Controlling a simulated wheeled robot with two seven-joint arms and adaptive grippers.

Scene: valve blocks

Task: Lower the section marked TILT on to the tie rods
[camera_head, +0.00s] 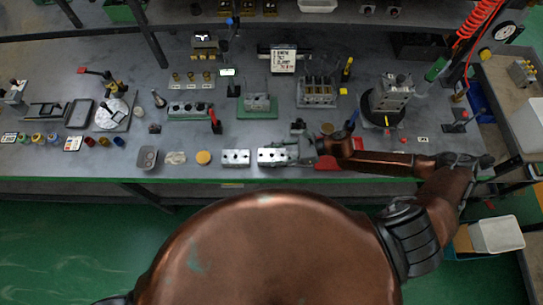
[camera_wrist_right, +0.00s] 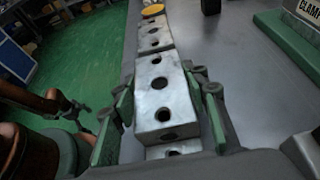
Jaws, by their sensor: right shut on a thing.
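My right gripper (camera_wrist_right: 160,100) has its green-padded fingers on both sides of a silvery metal block (camera_wrist_right: 163,85) with round holes, shut on it. The block (camera_head: 275,156) lies near the table's front edge in the head view, and the gripper (camera_head: 303,150) comes to it from the right. I see no TILT mark on it. A part with another hole (camera_wrist_right: 175,151) shows just below its near face; I cannot tell whether it is separate. I cannot make out tie rods for certain; a green plate (camera_head: 257,114) with a grey body stands farther back.
A second drilled block (camera_head: 236,157) lies left of the held one, then a yellow disc (camera_head: 203,158). A round dark stand (camera_head: 375,117) with a block stack is at the right.

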